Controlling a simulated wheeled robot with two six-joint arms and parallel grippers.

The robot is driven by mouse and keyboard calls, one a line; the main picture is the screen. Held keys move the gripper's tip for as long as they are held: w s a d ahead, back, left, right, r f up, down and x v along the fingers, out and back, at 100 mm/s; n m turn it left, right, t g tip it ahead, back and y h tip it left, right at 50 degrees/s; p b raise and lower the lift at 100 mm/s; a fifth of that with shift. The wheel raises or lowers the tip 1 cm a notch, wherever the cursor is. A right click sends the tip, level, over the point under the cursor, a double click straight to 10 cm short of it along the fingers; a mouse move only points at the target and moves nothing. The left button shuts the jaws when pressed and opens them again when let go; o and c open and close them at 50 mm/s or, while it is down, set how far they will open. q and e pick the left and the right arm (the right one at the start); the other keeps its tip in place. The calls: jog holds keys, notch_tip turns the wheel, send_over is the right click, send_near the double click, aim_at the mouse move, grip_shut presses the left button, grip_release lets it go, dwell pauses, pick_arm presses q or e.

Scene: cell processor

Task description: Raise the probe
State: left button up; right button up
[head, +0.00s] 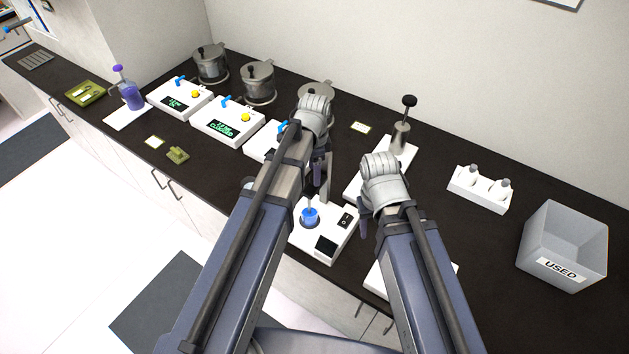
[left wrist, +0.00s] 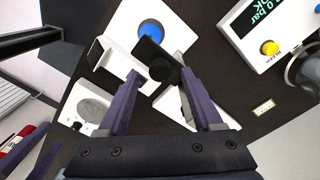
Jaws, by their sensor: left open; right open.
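A white device with a blue round cup (head: 310,215) stands on the counter below my left gripper (head: 318,185). Its base (head: 325,244) has a dark screen and a black switch. In the left wrist view the blue cup (left wrist: 151,33) shows at the top, with a black probe head (left wrist: 164,68) seen end-on beside it. The open fingers of my left gripper (left wrist: 161,82) lie either side of the probe head in the picture; contact cannot be told. The probe is mostly hidden in the head view. My right gripper (head: 364,222) is right of the device, with its fingers mostly hidden.
White consoles (head: 228,123) with green displays and steel pots (head: 258,83) line the counter at left and back. A plunger device (head: 402,133) stands behind my right gripper. A white bottle rack (head: 480,188) and a grey USED bin (head: 563,245) are at right.

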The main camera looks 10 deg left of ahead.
pick_arm(q)
notch_tip(320, 180, down, 2)
jog(key=shift+f+b, duration=0.1)
jog(key=shift+b, duration=0.55)
grip_shut()
dwell(1.0)
